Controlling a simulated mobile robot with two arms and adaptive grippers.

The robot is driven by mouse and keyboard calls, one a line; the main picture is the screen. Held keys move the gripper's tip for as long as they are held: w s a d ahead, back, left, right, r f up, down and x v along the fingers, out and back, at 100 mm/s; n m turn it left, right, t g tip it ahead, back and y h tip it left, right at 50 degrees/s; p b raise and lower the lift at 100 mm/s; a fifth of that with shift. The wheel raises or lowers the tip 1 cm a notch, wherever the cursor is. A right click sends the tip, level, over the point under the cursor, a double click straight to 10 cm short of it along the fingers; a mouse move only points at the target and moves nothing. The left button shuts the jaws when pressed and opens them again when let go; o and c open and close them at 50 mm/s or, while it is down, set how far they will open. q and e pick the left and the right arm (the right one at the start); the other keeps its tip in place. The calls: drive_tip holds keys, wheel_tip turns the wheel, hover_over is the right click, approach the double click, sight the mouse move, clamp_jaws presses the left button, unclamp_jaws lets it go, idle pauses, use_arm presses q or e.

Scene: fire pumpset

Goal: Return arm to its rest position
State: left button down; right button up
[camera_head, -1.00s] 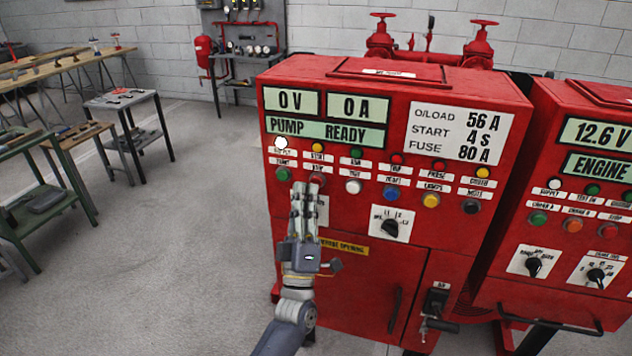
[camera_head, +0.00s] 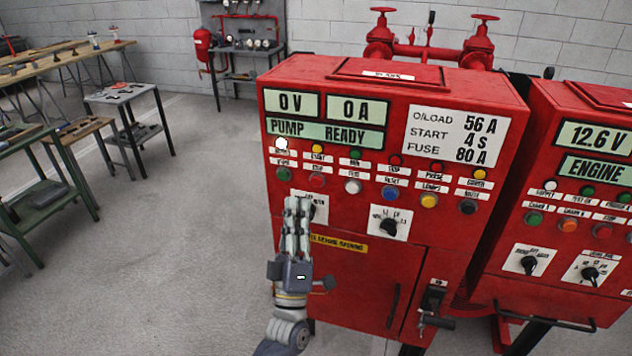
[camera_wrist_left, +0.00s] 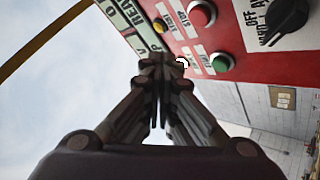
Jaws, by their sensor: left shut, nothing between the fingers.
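My left gripper (camera_head: 297,205) is in front of the red pump control panel (camera_head: 420,262), below the left end of its button rows. Its fingers are shut and hold nothing. In the left wrist view the fingertips (camera_wrist_left: 158,66) are together, with the panel's red button (camera_wrist_left: 202,14), green button (camera_wrist_left: 222,64) and black selector knob (camera_wrist_left: 287,17) behind them. In the head view the fingers partly cover a selector switch (camera_head: 320,201) on the panel. The red button (camera_head: 317,180) above the fingertips is uncovered. My right gripper does not show.
The engine panel (camera_head: 570,285) stands close on the right. Red valves and pipes (camera_head: 430,45) are behind the panels. Workbenches with tools (camera_head: 125,92) stand at the left. The grey floor (camera_head: 170,270) left of the panel is clear.

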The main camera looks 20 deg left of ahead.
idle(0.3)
use_arm(q)
wheel_tip(320, 180, down, 22)
drive_tip(key=w+d+f+m+g+h, duration=0.1)
drive_tip(key=d+m+g+h, duration=0.2)
drive_tip(key=m+g+h, duration=0.35)
drive_tip(key=s+f+m+g+b, duration=0.1)
drive_tip(key=s+f+m+g, duration=0.3)
drive_tip(key=f, duration=0.7)
drive_tip(key=s+f+m+g+b, duration=0.1)
drive_tip(key=s+f+g, duration=0.3)
drive_tip(key=f, duration=0.8)
drive_tip(key=s+a+f+m+g, duration=0.1)
drive_tip(key=s+a+f+g, duration=0.15)
drive_tip(key=s+f, duration=0.65)
drive_tip(key=s+a+f+m+g, duration=0.1)
drive_tip(key=s+f+m+g, duration=0.15)
drive_tip(key=s+f, duration=0.7)
drive_tip(key=s+a+f+g+y, duration=0.1)
drive_tip(key=s+a+f+g, duration=0.1)
drive_tip(key=s, duration=0.9)
drive_tip(key=s+a+f+m+g+y, duration=0.1)
drive_tip(key=s+a+f+g, duration=0.2)
drive_tip(key=s, duration=0.9)
drive_tip(key=shift+f+m+g+b, duration=0.3)
drive_tip(key=shift+f+g+b, duration=0.05)
drive_tip(key=shift+f+g, duration=0.2)
